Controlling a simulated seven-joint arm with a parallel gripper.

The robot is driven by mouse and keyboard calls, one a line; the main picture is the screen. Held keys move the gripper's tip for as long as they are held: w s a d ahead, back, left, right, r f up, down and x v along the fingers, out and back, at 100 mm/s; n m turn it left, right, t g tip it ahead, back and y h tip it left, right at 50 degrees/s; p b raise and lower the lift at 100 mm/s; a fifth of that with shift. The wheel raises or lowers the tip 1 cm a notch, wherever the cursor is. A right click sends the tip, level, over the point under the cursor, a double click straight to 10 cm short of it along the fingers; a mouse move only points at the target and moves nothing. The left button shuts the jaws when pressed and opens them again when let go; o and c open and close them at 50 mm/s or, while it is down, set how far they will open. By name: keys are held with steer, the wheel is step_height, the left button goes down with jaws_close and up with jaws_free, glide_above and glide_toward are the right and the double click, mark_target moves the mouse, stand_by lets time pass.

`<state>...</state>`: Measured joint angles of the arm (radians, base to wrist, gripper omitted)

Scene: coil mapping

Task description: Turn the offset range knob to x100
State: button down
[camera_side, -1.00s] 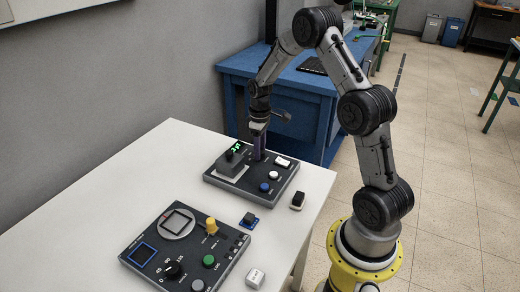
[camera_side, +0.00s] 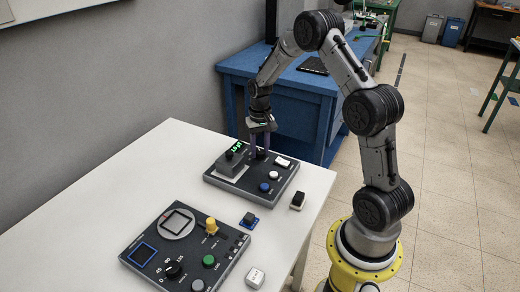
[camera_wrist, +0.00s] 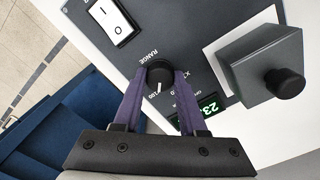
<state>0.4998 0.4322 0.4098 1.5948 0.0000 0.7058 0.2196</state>
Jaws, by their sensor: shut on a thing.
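The range knob (camera_wrist: 160,71) is a small round black knob on the rear dark panel (camera_wrist: 165,25), below the printed word RANGE in the wrist view. Its white pointer line faces the bottom of that view, toward a partly hidden label ending in "100". An X1-like mark lies to its right. My gripper (camera_wrist: 160,78) has its two purple fingers on either side of the knob, shut on it. In the side view my gripper (camera_side: 260,154) reaches down to the panel, and its fingers partly hide the knob. A green-lit display (camera_wrist: 208,105) beside the right finger is partly covered.
A grey block with a black knob (camera_wrist: 286,83) stands close to the right of my fingers. A white rocker switch (camera_wrist: 115,22) is at upper left. A second panel (camera_side: 185,250) and small loose blocks are on the white table (camera_side: 90,205).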

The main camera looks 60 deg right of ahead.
mark_target(259, 151)
steer(key=shift+r+m, duration=0.1)
steer(key=shift+m, duration=0.4)
steer(key=shift+c, duration=2.3)
jaws_free()
step_height(259, 151, up, 14)
steer(key=shift+a, duration=0.1)
